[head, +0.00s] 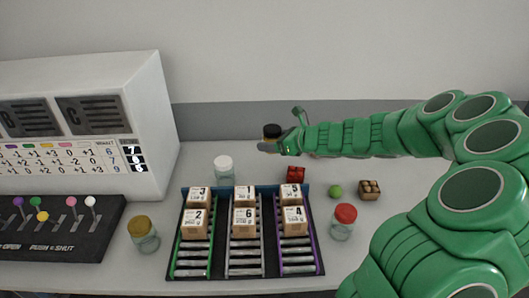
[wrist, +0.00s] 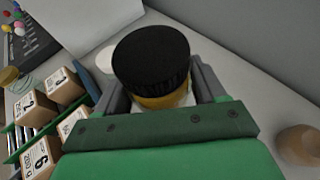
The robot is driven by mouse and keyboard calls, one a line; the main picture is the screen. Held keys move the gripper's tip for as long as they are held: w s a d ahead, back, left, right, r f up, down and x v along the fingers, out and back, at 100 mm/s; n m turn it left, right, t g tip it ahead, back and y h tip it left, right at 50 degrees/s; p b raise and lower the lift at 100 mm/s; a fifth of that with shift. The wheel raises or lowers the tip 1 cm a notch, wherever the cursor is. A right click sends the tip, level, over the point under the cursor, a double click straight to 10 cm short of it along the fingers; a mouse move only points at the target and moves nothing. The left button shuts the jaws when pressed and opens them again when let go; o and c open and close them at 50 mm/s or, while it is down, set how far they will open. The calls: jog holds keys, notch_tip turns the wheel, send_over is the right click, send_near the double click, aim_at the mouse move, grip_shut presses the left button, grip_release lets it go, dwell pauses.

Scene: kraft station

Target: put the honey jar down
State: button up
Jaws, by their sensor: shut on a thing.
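The honey jar has a black lid (head: 271,130) and yellow-amber contents. In the wrist view its lid (wrist: 151,60) fills the space between the fingers, with an amber band below it. My gripper (head: 270,146) is shut on the jar, with a grey finger on each side of it in the wrist view. In the head view it is over the back of the table, behind the rack of boxes. The lower part of the jar and its base are hidden, so I cannot tell its exact height above the table.
A white-lidded jar (head: 223,166) stands left of my gripper. The rack (head: 325,270) holds several numbered boxes. A red block (head: 296,174), green ball (head: 336,191), brown crate (head: 369,190), red-lidded jar (head: 342,222) and gold-lidded jar (head: 143,234) stand around it.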

jog(key=w+a+f, duration=0.1)
jog(key=w+f, duration=0.3)
jog(key=w, duration=0.4)
send_over(265, 156)
jog(key=s, duration=0.1)
jog(key=f, duration=0.3)
jog(key=shift+s+f, duration=0.2)
jog(key=shift+f, duration=0.1)
jog(key=shift+w+f, duration=0.9)
jog(key=shift+a+f, duration=0.1)
jog(key=shift+f, duration=1.45)
jog(key=o, duration=1.3)
